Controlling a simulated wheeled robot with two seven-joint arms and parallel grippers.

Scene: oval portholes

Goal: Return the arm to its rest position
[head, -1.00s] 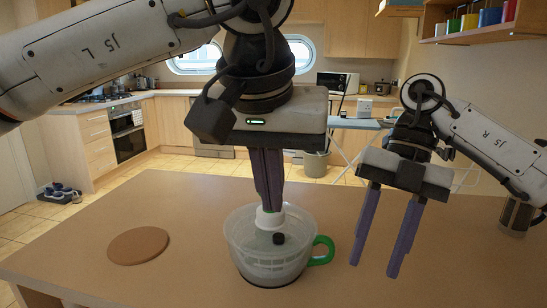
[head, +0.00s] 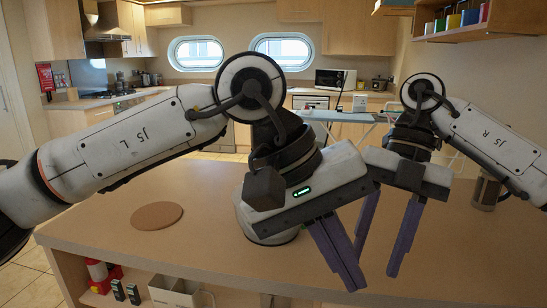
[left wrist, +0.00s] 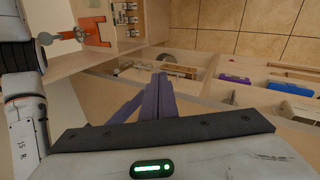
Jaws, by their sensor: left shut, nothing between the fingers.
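My left gripper (head: 352,284) is shut and empty, tilted with its fingers pointing down and right near the table's front edge. Its closed fingers also show in the left wrist view (left wrist: 160,82). The left fingers appear close beside the right ones in the head view.
A round cork mat (head: 157,216) lies on the left of the wooden table (head: 110,232). Open shelves under the front edge hold red items (head: 97,272) and a white box (head: 172,291). A dark metal cup (head: 486,192) stands at the right. The table's left part is mostly clear.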

